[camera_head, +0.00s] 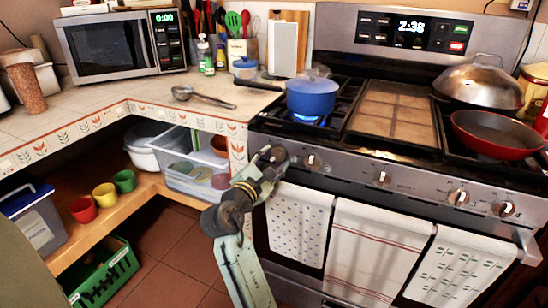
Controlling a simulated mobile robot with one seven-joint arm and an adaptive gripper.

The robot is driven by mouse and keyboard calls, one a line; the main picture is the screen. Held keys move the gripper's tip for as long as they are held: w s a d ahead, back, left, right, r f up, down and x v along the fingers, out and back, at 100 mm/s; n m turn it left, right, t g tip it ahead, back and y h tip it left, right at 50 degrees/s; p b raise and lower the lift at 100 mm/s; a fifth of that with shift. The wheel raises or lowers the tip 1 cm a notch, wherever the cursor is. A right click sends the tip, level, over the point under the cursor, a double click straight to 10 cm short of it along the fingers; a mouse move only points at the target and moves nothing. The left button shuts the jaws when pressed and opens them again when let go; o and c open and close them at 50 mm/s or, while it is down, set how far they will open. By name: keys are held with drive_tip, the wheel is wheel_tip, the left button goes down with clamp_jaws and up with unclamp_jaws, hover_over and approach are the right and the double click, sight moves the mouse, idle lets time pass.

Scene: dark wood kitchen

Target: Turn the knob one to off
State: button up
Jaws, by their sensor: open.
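The stove (345,168) has a row of silver knobs along its front panel. The leftmost knob (279,154) is partly hidden by my gripper (266,160), which is right in front of it. My gripper is open; I cannot tell whether its fingers touch the knob. A second knob (312,161) is just to the right and clear of the gripper. A blue pot (312,97) stands on the front left burner, and a blue flame (308,120) burns under it. Further right are a middle knob (381,178) and two more knobs (458,197) (503,208).
Towels (365,250) hang from the oven handle below the knobs. A red pan (497,134) and a lidded pan (478,84) sit on the right burners. The tiled counter (130,95) edge and a shelf with plastic tubs (185,165) lie left of my arm.

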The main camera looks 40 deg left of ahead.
drive_tip(key=shift+w+a, duration=0.1)
drive_tip(key=shift+w, duration=0.5)
drive_tip(key=shift+c, duration=0.5)
drive_tip(key=c, duration=0.7)
